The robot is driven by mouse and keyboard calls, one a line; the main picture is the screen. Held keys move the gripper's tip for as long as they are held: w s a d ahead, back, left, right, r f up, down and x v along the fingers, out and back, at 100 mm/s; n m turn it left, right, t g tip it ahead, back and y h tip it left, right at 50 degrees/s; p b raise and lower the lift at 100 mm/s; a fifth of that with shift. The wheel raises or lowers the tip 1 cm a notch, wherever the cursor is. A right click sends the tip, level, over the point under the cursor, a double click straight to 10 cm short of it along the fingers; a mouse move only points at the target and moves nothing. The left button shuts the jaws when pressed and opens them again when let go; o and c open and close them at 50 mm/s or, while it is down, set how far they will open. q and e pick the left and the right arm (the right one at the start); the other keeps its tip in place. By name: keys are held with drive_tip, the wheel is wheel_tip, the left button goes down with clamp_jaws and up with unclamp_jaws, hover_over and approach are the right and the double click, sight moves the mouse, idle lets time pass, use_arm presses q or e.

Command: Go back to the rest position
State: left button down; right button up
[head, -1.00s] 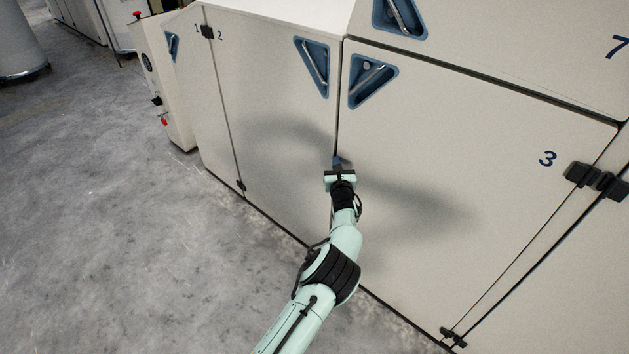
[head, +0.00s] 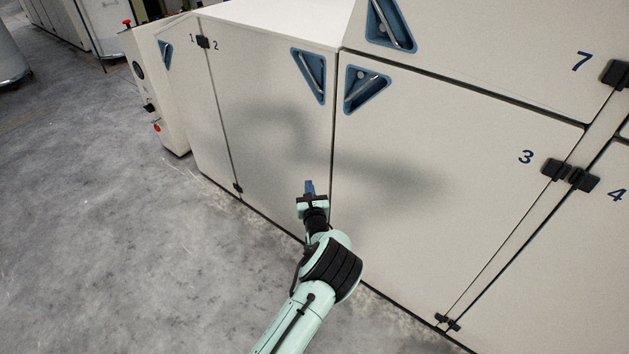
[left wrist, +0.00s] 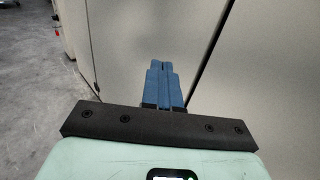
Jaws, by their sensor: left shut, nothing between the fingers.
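My left gripper (head: 310,187) is in the lower middle of the head view, in front of the lower part of door 2 (head: 270,120). Its blue fingers are shut with nothing between them. They also show together in the left wrist view (left wrist: 161,68), with a pale panel behind them and a dark door seam to their right. A gap between the fingers and the door cannot be judged exactly. My mint-green left arm reaches up from the bottom edge. My right gripper is not in view.
Door 3 (head: 440,170) is right of door 2, with door 7 (head: 500,50) above it; all look closed. Blue triangular recessed handles (head: 367,90) sit near the seam. A control post with red buttons (head: 157,128) stands at left. Open grey floor (head: 110,240) lies left of the machine.

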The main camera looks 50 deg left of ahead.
use_arm(q)
drive_tip(key=shift+s, duration=0.2)
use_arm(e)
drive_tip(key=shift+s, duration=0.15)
